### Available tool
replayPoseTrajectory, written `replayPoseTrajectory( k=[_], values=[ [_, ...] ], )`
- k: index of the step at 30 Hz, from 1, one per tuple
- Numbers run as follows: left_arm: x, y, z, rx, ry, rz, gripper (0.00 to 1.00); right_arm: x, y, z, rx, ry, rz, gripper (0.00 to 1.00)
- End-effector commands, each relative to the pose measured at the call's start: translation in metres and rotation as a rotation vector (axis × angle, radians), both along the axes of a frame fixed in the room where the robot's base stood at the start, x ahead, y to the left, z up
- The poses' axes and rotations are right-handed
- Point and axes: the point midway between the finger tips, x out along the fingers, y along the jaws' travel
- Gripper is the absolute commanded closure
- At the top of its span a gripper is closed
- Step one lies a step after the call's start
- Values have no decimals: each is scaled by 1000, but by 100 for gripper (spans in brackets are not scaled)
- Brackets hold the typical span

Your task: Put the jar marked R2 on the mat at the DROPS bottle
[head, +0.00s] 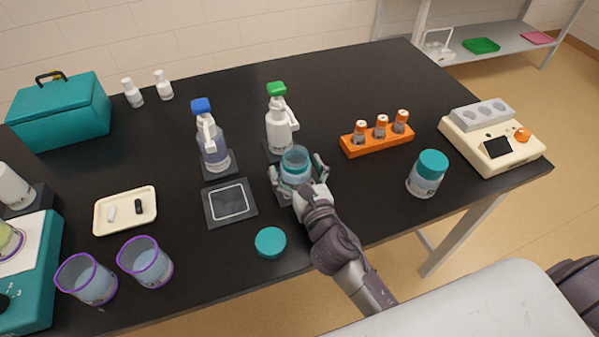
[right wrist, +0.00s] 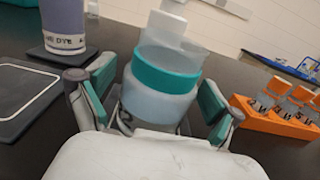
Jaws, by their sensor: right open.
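An open, lidless jar (head: 295,164) with a teal neck ring stands in front of a white pump bottle with a green cap (head: 279,130). Its label is mostly hidden, so I cannot read R2. The bottle's marking is not legible in the head view. A dark mat edge (head: 283,198) shows under the jar, mostly covered. My right gripper (head: 298,174) is open, with one finger on each side of the jar. The jar (right wrist: 160,85) also shows between the spread fingers in the right wrist view. My left gripper is not in view.
A blue-capped dye bottle (head: 212,145) stands left, behind an empty outlined mat (head: 229,203). A loose teal lid (head: 270,242) lies near the front edge. An orange vial rack (head: 377,140) and a lidded jar (head: 427,174) stand right.

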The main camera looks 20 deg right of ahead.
Motion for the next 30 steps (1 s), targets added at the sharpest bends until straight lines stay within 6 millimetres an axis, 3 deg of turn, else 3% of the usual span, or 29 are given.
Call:
replayPoseTrajectory(
  k=[5,18,24,30],
  values=[
    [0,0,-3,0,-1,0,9,-19,0,-1,0,2,0,8],
    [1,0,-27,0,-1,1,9,-106,-4,-2,2,3,-1,8],
    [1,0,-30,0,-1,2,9,-119,-4,2,2,-1,-1,8],
    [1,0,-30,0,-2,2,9,-120,-4,3,1,-1,-1,8]
  ],
)
